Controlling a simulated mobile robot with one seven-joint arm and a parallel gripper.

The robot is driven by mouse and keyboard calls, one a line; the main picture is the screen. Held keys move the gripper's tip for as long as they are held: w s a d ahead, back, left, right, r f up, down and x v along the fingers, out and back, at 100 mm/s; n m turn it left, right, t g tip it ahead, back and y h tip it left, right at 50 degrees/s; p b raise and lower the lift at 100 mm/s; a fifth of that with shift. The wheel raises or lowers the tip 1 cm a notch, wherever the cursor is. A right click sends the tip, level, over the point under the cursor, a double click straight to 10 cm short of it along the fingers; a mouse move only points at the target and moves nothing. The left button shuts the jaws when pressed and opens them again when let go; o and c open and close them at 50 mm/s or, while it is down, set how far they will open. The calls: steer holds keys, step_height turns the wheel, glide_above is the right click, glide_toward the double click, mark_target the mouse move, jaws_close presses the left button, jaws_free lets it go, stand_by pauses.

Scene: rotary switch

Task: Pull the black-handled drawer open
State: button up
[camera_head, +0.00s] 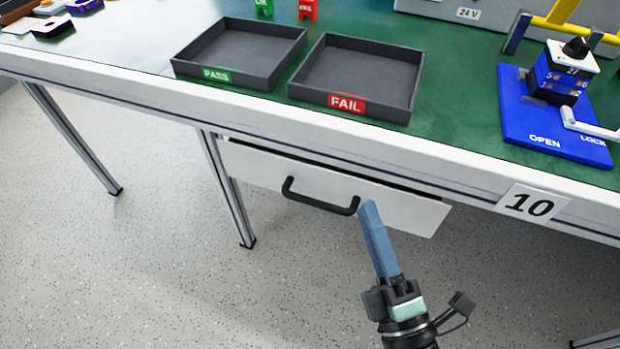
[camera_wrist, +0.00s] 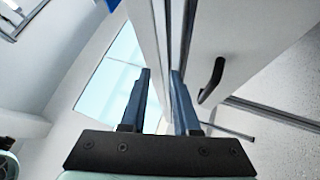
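The white drawer front (camera_head: 400,208) hangs under the front edge of the workbench, with a narrow dark gap along its top. Its black bar handle (camera_head: 318,204) is on the left half of the front. My gripper (camera_head: 369,207) has long blue fingers and is just right of the handle's right end in the head view. In the wrist view my gripper (camera_wrist: 163,74) has its two fingers apart with nothing between them. The black handle (camera_wrist: 213,80) lies outside them, right of the right finger. I cannot tell whether a finger touches the drawer.
On the bench above are the PASS tray (camera_head: 232,79), the FAIL tray (camera_head: 392,113) and a blue switch fixture (camera_head: 520,125). A bench leg (camera_head: 228,190) stands left of the drawer. The floor (camera_head: 150,270) in front is clear.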

mark_target(315, 200)
steer(key=s+a+f+n+g+y, duration=0.1)
steer(key=s+a+f+n+g, duration=0.2)
steer(key=f, duration=0.5)
steer(key=shift+m+y, duration=0.3)
steer(key=shift+y, duration=0.1)
steer(key=x, duration=0.4)
steer(key=b+x, duration=0.1)
steer(key=x, duration=0.2)
steer(key=b+x, duration=0.1)
steer(key=x, duration=0.3)
steer(key=shift+w+d, duration=0.1)
steer(key=shift+w, duration=0.35)
jaws_close()
